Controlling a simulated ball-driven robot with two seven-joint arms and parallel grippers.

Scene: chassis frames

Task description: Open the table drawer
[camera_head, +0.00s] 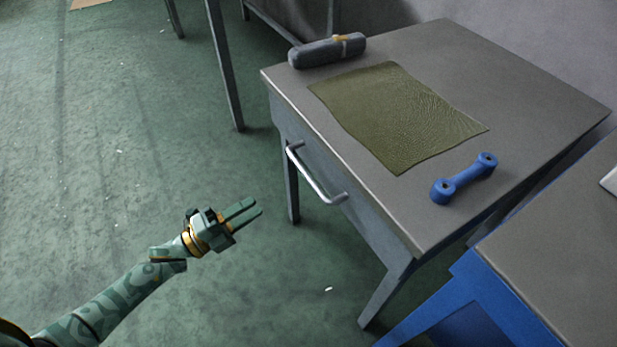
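The grey table (530,95) stands at the right. Its drawer front (345,190) faces left and looks flush with the table's side. A bar handle (315,180) is fixed across the drawer front. My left gripper (257,206) is to the left of the handle and lower in the picture, apart from it. Its two fingers point toward the table, with a narrow gap between them and nothing held. My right gripper is not in view.
On the tabletop are a grey cylindrical case (325,52), an olive mat (395,115) and a blue dumbbell-shaped object (463,179). A blue-framed table (555,255) stands close at the lower right. The green floor (120,150) left of the drawer is mostly clear.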

